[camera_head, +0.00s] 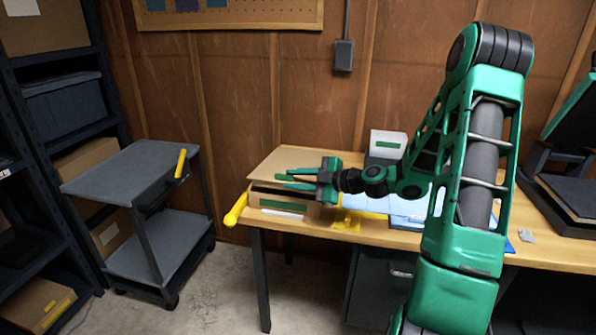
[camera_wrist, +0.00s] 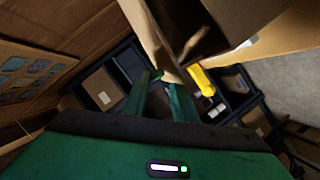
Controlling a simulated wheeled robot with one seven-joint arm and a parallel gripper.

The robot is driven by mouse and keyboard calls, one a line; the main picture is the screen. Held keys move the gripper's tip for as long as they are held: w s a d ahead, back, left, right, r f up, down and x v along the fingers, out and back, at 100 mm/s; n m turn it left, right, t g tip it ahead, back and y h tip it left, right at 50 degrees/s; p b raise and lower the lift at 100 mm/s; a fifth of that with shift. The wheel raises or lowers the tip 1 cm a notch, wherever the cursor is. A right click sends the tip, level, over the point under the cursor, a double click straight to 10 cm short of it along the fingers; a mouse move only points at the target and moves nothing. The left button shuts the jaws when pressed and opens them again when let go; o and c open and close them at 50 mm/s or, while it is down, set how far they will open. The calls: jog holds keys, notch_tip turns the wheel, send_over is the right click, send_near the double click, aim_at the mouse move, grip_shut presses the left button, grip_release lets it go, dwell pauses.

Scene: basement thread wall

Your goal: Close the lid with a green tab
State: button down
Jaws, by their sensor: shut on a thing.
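A cardboard box (camera_head: 262,200) stands at the left end of the workbench, with a green strip (camera_head: 285,207) on its front. Its tan lid panel (camera_head: 285,160) is raised at the back, and a dark gap shows below it. My gripper (camera_head: 284,181) reaches in from the right, its green fingers pointing left at the box's front. In the wrist view the fingers (camera_wrist: 165,85) are closed on a thin cardboard flap (camera_wrist: 158,45), which seems to be part of the lid. The fingers and flap hide where they touch. I cannot make out the tab itself there.
A yellow rounded bar (camera_head: 236,208) sits at the bench's left edge, close to the box. A white box with a green label (camera_head: 388,144) stands behind my wrist. A grey cart (camera_head: 140,170) stands left of the bench, with clear floor between.

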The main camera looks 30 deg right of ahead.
jog(key=shift+s+a+f, duration=0.1)
jog(key=shift+f, duration=0.45)
jog(key=c, duration=1.7)
grip_release()
jog(key=v, duration=1)
jog(key=shift+s+d+r, duration=0.15)
jog(key=shift+s+d, duration=0.1)
jog(key=shift+d, duration=0.05)
